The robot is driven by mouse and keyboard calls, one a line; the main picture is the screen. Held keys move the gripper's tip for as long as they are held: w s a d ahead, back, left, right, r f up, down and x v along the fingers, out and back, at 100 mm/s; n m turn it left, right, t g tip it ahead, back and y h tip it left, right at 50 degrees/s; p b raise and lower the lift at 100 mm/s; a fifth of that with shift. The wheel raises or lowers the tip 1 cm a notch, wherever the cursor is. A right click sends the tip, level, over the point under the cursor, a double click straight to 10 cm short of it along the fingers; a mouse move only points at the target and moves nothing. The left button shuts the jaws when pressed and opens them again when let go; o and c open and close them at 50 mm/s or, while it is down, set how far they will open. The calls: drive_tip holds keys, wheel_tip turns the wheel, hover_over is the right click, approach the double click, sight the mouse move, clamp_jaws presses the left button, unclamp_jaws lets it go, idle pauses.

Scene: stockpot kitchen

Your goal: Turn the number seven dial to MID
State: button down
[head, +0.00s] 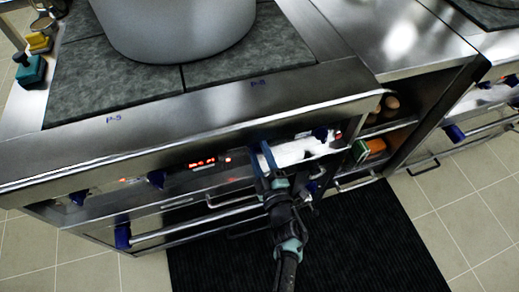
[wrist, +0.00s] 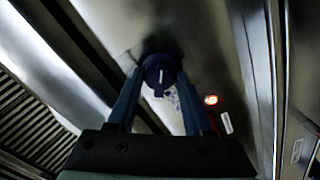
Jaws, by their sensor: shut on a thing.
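A dark blue round dial (wrist: 160,72) with a white pointer mark sits on the stove's steel front panel in the wrist view. The pointer mark points toward the bottom of that picture. My gripper (head: 264,155) is at the front panel in the head view, its two blue fingers shut on the sides of this dial. In the head view the gripper hides the dial. Small print shows beside the dial in the wrist view, but I cannot read a number or the MID mark.
Other blue dials (head: 156,179) sit along the same panel, with a red lit display (head: 202,163) between. A large pot (head: 175,25) stands on the dark cooking plates. An oven handle bar (head: 200,222) runs below the panel. A black ribbed mat (head: 350,240) lies on the floor.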

drive_tip(key=m+p, duration=0.1)
drive_tip(key=m, duration=0.3)
drive_tip(key=shift+m+p, duration=0.4)
drive_tip(key=shift+m, duration=1.4)
drive_tip(key=shift+c, duration=1.5)
unclamp_jaws()
drive_tip(key=p+v, duration=0.3)
drive_tip(key=v, duration=1)
